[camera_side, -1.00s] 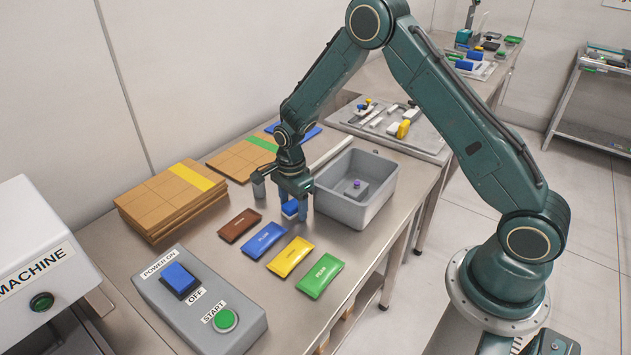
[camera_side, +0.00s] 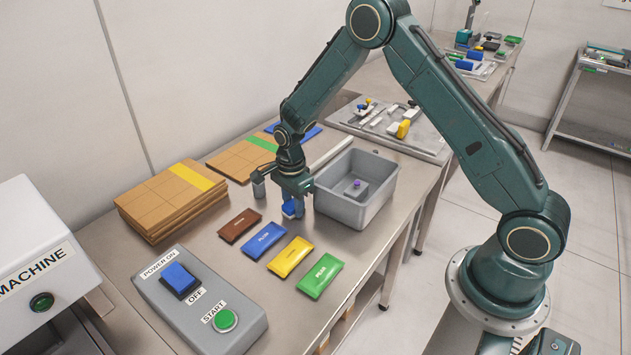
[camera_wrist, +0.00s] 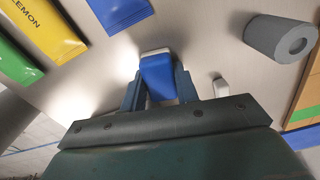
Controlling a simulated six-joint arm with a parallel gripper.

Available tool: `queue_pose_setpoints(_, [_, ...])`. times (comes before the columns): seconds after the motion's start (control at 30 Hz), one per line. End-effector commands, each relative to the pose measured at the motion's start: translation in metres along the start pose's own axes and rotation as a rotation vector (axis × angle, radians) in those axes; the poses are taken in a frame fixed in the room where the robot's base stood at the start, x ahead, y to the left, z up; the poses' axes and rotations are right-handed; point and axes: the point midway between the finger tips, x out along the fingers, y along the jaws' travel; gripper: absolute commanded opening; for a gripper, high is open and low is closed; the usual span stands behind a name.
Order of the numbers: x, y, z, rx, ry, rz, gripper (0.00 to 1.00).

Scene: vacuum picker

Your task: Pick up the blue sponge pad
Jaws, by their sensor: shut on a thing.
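The blue sponge pad (camera_side: 288,208) is a small blue block at the middle of the steel table, partly hidden by my fingers in the side view. In the wrist view the pad (camera_wrist: 157,78) shows a blue face and a pale far end. My gripper (camera_side: 295,211) points down over it and is shut on it. In the wrist view one finger of my gripper (camera_wrist: 158,86) presses on each side of the pad. The pad is at or very near the table top; I cannot tell if there is a gap beneath it.
A grey bin (camera_side: 342,206) stands close to the right of my gripper. Brown, blue (camera_side: 263,240), yellow (camera_side: 290,257) and green packets lie in front. A grey cylinder (camera_side: 259,185) stands close to the left. Stacked boxes (camera_side: 165,200) and a control box (camera_side: 215,300) stand farther left.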

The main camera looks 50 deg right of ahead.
Motion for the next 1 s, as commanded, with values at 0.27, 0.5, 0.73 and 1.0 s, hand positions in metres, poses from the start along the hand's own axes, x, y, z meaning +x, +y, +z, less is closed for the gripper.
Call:
queue_pose_setpoints(0.27, [-0.019, -0.001, 0.000, 0.000, 0.000, -0.002, 0.09])
queue_pose_setpoints(0.5, [-0.057, -0.001, 0.000, 0.000, -0.001, -0.006, 0.09])
queue_pose_setpoints(0.73, [-0.108, -0.001, 0.000, 0.000, -0.001, -0.006, 0.09])
queue_pose_setpoints(1.0, [-0.162, -0.001, 0.000, 0.000, -0.001, -0.005, 0.09])
